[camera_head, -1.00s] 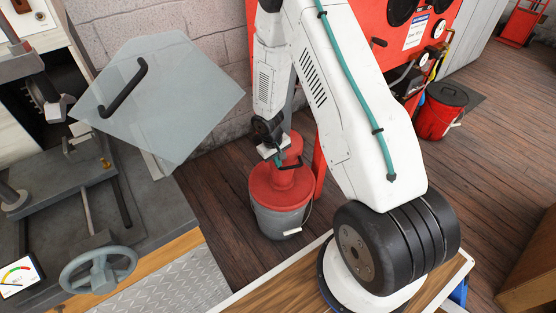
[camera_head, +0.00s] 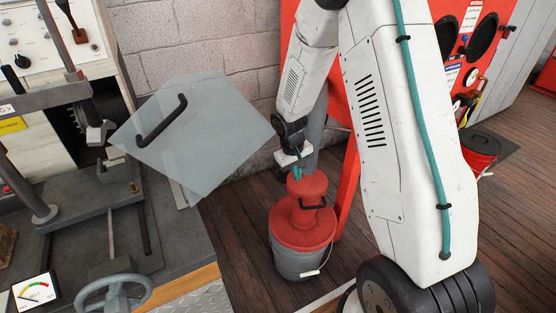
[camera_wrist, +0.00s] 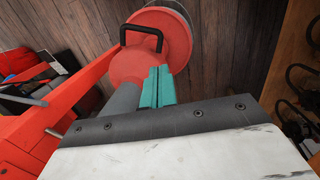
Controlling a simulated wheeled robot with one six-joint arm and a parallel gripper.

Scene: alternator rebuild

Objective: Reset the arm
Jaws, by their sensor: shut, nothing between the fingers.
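My gripper shows in the wrist view with its teal fingers (camera_wrist: 158,88) together and nothing between them. In the head view my gripper (camera_head: 297,172) hangs at the end of my white arm, pointing down, just above or in front of the red-lidded grey bucket (camera_head: 293,262). The bucket's red lid with its black handle (camera_wrist: 150,62) also shows beyond the fingers in the wrist view. I cannot tell the exact gap between fingers and lid. My arm covers much of the right half of the head view.
A machine bench with a handwheel (camera_head: 114,294) and a clear guard panel with a black handle (camera_head: 195,135) stands at the left. A red cabinet (camera_head: 445,15) is behind my arm. A red bin (camera_head: 480,150) stands at the right. Wooden floor (camera_head: 240,225) is open around the bucket.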

